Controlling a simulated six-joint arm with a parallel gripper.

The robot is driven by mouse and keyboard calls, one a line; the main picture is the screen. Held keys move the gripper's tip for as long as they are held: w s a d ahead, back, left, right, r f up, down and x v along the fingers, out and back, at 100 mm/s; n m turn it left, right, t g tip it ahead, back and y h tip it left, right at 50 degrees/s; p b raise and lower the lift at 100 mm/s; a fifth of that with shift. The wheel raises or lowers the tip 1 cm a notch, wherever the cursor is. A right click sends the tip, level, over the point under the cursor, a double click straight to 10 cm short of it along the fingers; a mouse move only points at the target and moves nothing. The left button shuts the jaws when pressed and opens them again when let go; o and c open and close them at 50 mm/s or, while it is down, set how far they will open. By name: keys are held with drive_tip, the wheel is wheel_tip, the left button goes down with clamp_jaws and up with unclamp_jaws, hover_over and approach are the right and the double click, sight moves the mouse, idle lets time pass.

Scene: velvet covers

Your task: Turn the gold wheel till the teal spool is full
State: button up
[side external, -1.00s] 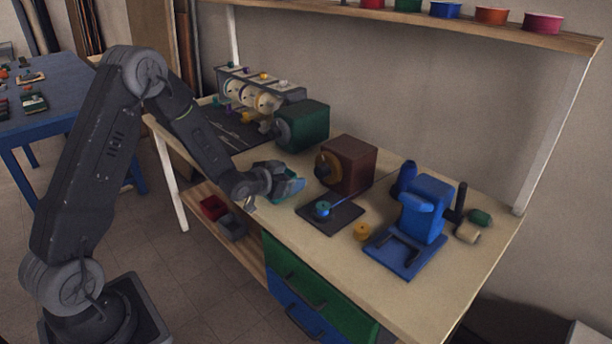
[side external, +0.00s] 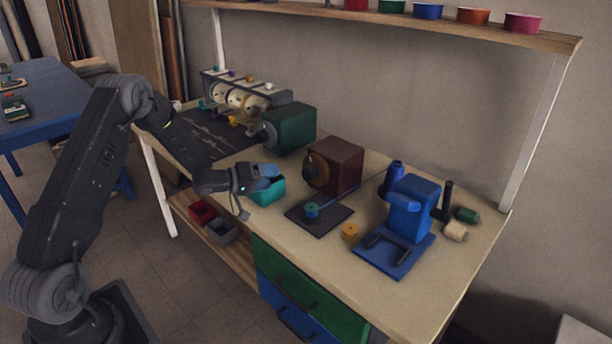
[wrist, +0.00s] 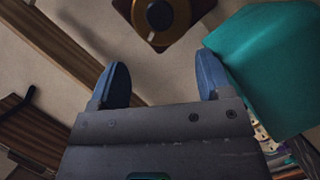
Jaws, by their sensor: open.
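The gold wheel (side external: 317,170) is on the left face of a brown box (side external: 340,162). It has a dark knob and shows at the top of the wrist view (wrist: 178,38), partly cut off. The teal spool (side external: 312,210) stands on a dark plate (side external: 330,218) in front of the brown box. A thin blue line runs from near it toward the blue device. How full it is cannot be told. My gripper (side external: 266,172) is open with blue fingers, empty and apart from the wheel, at its left. The wrist view shows the space between my gripper's fingers (wrist: 162,85) clear.
A green box (side external: 290,128) stands behind. A blue device (side external: 412,208) and yellow spool (side external: 351,231) are right. The bench front (side external: 345,275) is fairly clear.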

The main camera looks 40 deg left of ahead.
sight(305, 175)
drive_tip(key=x, duration=1.2)
drive_tip(key=shift+w+d, duration=0.15)
drive_tip(key=shift+w, duration=0.05)
drive_tip(key=c, duration=0.9)
